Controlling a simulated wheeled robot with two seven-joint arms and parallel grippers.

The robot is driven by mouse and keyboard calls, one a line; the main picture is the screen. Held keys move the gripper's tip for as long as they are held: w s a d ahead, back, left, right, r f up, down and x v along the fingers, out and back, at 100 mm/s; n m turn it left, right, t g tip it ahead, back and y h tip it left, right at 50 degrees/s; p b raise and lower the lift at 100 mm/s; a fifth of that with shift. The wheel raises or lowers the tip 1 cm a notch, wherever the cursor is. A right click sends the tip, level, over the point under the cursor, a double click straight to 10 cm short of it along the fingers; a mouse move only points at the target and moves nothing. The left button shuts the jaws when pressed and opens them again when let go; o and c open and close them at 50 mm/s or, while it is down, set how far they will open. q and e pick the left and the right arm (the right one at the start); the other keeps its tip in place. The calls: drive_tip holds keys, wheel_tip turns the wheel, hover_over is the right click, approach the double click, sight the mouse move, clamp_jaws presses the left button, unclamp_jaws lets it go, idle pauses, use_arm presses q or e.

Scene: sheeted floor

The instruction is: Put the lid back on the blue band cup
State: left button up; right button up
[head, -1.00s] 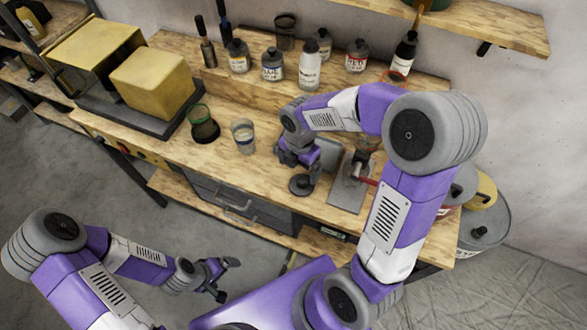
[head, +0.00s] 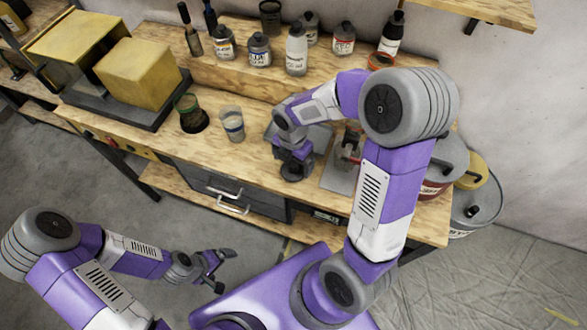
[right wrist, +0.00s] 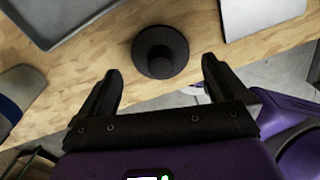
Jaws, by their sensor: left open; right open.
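The lid (right wrist: 160,52) is a dark round disc with a knob, lying on the wooden bench near its front edge. My right gripper (right wrist: 161,70) is open above it, with the lid showing between and slightly beyond the fingertips. In the head view the right gripper (head: 293,170) largely hides the lid. The blue band cup (head: 231,124) stands upright and open-topped on the bench, left of the right gripper. Part of it shows at the left edge of the right wrist view (right wrist: 18,97). My left gripper (head: 216,271) is open and empty, low in front of the bench.
A green-rimmed cup (head: 188,115) stands left of the blue band cup. Several bottles (head: 297,52) line the raised back shelf. A grey plate with a red-handled device (head: 345,160) lies to the right, and yellow blocks (head: 138,74) stand to the left. A dark tray (right wrist: 55,20) lies behind the lid.

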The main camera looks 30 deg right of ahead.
sight(293, 165)
wheel_tip(293, 165, down, 3)
drive_tip(key=shift+d+f, duration=0.1)
idle(0.3)
drive_tip(key=c, duration=0.9)
